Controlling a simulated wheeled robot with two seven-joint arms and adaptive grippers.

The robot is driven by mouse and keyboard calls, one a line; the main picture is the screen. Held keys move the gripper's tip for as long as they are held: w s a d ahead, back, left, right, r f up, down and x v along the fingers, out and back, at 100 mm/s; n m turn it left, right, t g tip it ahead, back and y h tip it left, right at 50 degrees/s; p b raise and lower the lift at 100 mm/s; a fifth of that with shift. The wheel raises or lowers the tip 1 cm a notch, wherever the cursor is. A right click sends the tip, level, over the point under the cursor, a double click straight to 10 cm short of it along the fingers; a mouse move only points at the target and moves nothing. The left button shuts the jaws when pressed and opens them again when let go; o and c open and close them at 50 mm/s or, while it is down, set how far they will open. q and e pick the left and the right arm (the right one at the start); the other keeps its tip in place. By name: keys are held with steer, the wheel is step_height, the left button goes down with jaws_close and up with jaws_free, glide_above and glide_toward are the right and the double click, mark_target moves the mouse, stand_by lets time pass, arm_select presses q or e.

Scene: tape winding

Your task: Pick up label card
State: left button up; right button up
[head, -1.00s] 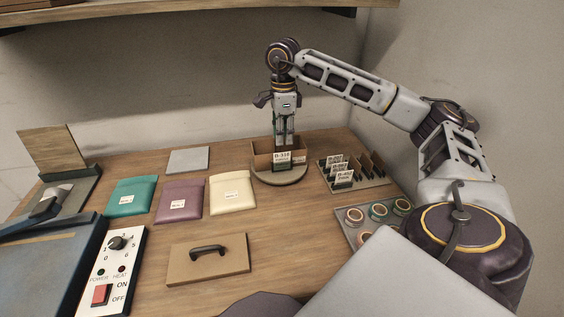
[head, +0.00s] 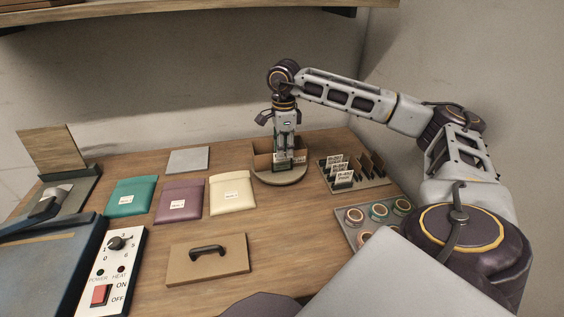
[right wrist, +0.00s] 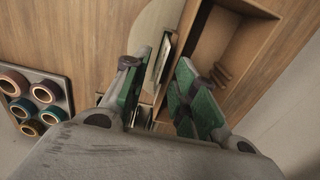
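A white label card (right wrist: 165,50) stands upright on edge in a small holder at the front of an open cardboard box (right wrist: 235,50). The box (head: 263,158) sits on a round turntable (head: 280,178) in the head view. My right gripper (head: 284,158) points straight down at the box front and hides most of the card there. In the right wrist view its green-padded fingers (right wrist: 157,75) are apart, with the card edge-on between them. I cannot see either finger pressing on it. My left gripper is not in view.
A rack (head: 352,172) with several printed cards and dark dividers stands right of the turntable. A tray of tape rolls (head: 376,212) lies nearer. Teal (head: 131,195), purple (head: 179,201) and cream (head: 232,192) pouches lie left. A handled board (head: 208,260) lies in front.

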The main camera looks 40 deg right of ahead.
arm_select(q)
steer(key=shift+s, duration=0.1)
arm_select(e)
jaws_close()
steer(key=shift+r, duration=0.1)
stand_by(0.3)
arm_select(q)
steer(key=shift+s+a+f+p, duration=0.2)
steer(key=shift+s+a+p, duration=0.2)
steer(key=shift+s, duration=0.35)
arm_select(e)
step_height(320, 180, up, 10)
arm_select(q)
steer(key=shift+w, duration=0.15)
